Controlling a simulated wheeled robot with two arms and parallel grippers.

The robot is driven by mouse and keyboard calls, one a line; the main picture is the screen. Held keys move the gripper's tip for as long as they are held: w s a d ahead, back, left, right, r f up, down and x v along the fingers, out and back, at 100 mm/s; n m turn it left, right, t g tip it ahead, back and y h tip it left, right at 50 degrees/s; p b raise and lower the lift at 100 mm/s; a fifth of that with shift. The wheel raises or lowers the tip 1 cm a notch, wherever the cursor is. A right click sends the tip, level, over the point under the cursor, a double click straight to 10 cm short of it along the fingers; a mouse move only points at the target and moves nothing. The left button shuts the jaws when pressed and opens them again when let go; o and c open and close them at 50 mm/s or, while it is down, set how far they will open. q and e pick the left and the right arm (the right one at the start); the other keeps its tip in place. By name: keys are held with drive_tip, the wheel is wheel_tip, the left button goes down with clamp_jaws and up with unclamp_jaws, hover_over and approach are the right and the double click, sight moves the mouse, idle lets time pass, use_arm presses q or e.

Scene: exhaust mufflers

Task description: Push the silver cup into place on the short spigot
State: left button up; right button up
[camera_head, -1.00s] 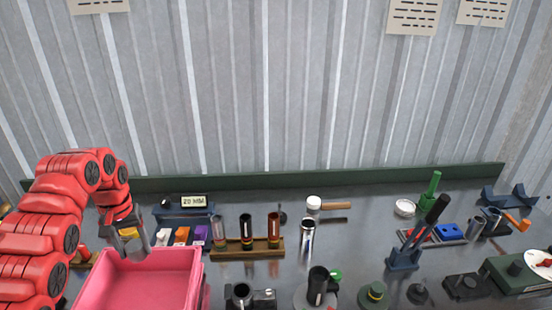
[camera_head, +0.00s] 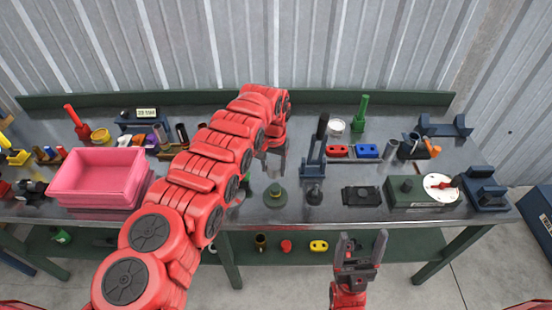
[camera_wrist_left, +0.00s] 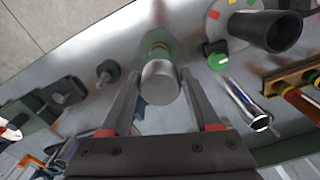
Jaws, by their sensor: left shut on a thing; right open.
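My left gripper (camera_wrist_left: 160,92) is shut on the silver cup (camera_wrist_left: 160,84), with one finger on each side of it. The cup's flat closed end faces the left wrist camera. The short spigot's round green base (camera_wrist_left: 174,45) shows just beyond the cup, with a brass-coloured ring at its middle. I cannot tell whether the cup touches the spigot. In the head view the green base (camera_head: 275,198) stands near the bench's front edge, and my left gripper (camera_head: 275,158) is just behind it, small and unclear. My right gripper (camera_head: 360,250) is open and empty in front of the bench.
A blue stand with a black handle (camera_head: 318,150) is close to the right of the spigot. A black block (camera_head: 361,196) and a green box with a dial (camera_head: 420,190) lie further right. A pink bin (camera_head: 97,178) is left. In the wrist view a black tube (camera_wrist_left: 268,32) stands nearby.

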sight(274, 189)
use_arm(q)
drive_tip(key=shift+f, duration=0.2)
drive_tip(key=shift+d, duration=0.1)
drive_tip(key=shift+s+r, duration=0.1)
drive_tip(key=shift+f+b, duration=0.45)
drive_tip(key=shift+f, duration=0.2)
drive_tip(key=shift+f+b, duration=2.05)
drive_tip(key=shift+f, duration=0.6)
drive_tip(key=shift+f, duration=0.15)
drive_tip(key=shift+f+b, duration=0.55)
drive_tip(key=shift+b, duration=0.1)
drive_tip(key=shift+s, duration=0.1)
